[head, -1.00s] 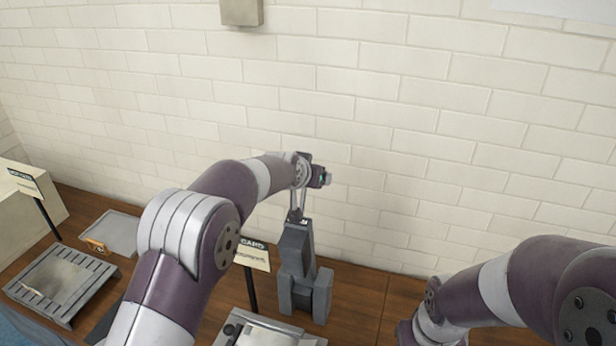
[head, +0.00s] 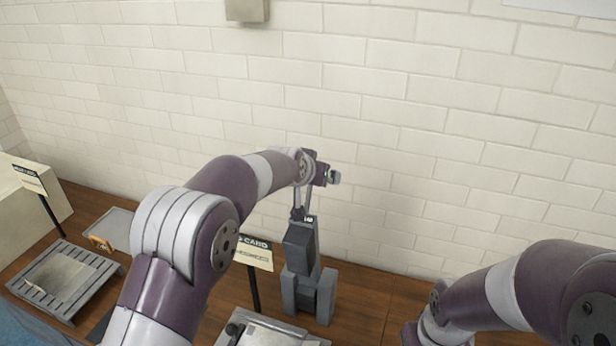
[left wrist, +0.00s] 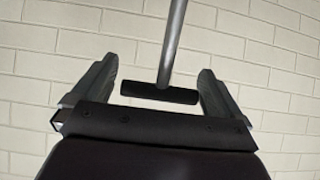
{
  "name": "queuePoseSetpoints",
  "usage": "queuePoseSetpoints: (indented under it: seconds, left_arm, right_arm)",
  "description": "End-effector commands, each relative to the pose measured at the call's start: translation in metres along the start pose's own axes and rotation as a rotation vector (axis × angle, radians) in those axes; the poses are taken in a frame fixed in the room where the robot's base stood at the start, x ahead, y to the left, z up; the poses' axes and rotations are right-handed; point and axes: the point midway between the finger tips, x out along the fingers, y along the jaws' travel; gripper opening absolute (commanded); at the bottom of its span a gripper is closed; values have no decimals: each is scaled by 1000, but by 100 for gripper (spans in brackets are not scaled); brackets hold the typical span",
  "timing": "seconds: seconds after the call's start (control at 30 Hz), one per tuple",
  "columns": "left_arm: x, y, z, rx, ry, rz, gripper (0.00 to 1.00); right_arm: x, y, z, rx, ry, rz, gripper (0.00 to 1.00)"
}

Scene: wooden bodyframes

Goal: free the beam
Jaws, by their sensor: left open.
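A grey block-like stand (head: 302,262) with a tall upright rises from the wooden counter in the head view. I cannot tell which part is the beam. Thin pale rods (head: 302,200) show between the top of the stand and my left wrist. In the left wrist view a metal rod (left wrist: 173,45) ends in a black crossbar (left wrist: 159,92). My left gripper (left wrist: 160,88) is open, one finger on each side of the crossbar, with visible gaps. In the head view its fingers are hard to make out. My right arm is at lower right; its fingers are out of view.
A sign (head: 254,254) on a post stands left of the stand. A slatted grey tray (head: 100,272), a flat grey plate (head: 118,222) and another signpost (head: 32,180) are at left. Bare wooden counter (head: 365,295) lies right of the stand. A brick wall (head: 450,130) is behind.

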Motion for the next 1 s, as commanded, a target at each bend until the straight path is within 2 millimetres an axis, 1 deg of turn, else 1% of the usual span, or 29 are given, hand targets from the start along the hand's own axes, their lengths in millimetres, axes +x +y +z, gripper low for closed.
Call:
queuePoseSetpoints:
  seconds: [0.03, 0.1, 0.3, 0.4, 0.5, 0.57, 0.83, 0.87, 0.93, 0.97, 1.0]
  left_arm:
    - [-7, 0, 4, 0, 4, 0, 100]
    - [-24, 0, 5, 1, 3, 0, 100]
    - [-70, 0, 5, 0, 0, 0, 100]
    - [-88, 0, 5, 0, -5, 1, 100]
    - [-98, 0, 4, 0, -7, 1, 100]
    - [-101, 0, 4, 0, -9, 1, 100]
    - [-102, 0, 4, 0, -11, 0, 100]
    - [-101, -1, 8, -2, -19, -2, 100]
    - [-98, -9, 32, -14, -62, -13, 100]
    - [-96, -14, 49, -22, -95, -22, 100]
    - [-95, -23, 78, -38, -150, -36, 100]
  right_arm:
    - [13, 0, 2, 0, -1, 0, 43]
    - [23, 0, 3, 0, -1, 0, 43]
    - [43, 0, 5, 0, -1, 0, 43]
    - [48, 0, 6, 0, -1, 0, 43]
    - [50, 0, 6, 0, 0, 0, 43]
    - [50, 0, 6, 0, 0, 0, 43]
    - [50, 0, 6, 0, 0, 0, 43]
    - [51, 0, 6, 0, 0, 0, 43]
    - [55, 0, 7, 0, 0, 0, 43]
    - [57, 0, 7, 0, 0, 0, 43]
    - [61, 0, 7, 0, 0, 0, 43]
